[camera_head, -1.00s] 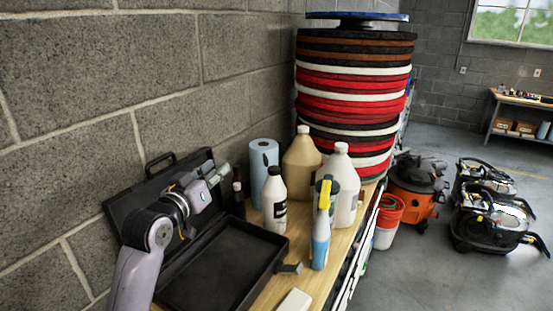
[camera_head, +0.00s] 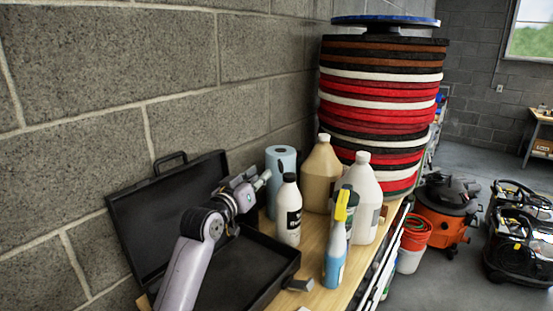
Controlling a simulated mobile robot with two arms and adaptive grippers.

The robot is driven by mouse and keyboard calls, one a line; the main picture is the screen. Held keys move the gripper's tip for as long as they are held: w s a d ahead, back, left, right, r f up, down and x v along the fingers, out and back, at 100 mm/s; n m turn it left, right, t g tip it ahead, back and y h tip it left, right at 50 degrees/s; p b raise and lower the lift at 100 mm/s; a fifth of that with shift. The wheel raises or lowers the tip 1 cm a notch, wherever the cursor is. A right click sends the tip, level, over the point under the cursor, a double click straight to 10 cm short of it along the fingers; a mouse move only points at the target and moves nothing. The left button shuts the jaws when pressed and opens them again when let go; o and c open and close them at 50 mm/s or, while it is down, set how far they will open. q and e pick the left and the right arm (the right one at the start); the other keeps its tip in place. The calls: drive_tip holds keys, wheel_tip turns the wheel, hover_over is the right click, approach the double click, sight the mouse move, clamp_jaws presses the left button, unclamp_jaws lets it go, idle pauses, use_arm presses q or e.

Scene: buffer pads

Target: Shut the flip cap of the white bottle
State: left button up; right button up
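A white bottle (camera_head: 289,220) with a dark label and a black cap (camera_head: 289,178) stands upright on the wooden bench top. I cannot tell whether its cap is open or shut. My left gripper (camera_head: 262,179) is just left of the bottle, at about cap height, in front of the blue paper roll. It looks apart from the cap, but the depth between them is unclear. Its fingers are too small to tell if they are open. My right gripper is not in view.
An open black case (camera_head: 255,275) lies under my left arm. A blue roll (camera_head: 281,160), a tan jug (camera_head: 322,178), a white jug (camera_head: 364,205) and a blue spray bottle (camera_head: 335,255) crowd around the bottle. Stacked pads (camera_head: 385,90) rise behind.

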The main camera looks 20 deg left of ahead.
sight(281, 166)
use_arm(q)
drive_tip(key=w+d+p, duration=0.2)
drive_tip(key=w, duration=0.9)
drive_tip(key=shift+d+f, duration=0.1)
drive_tip(key=shift+c, duration=0.5)
drive_tip(key=shift+c, duration=0.7)
clamp_jaws()
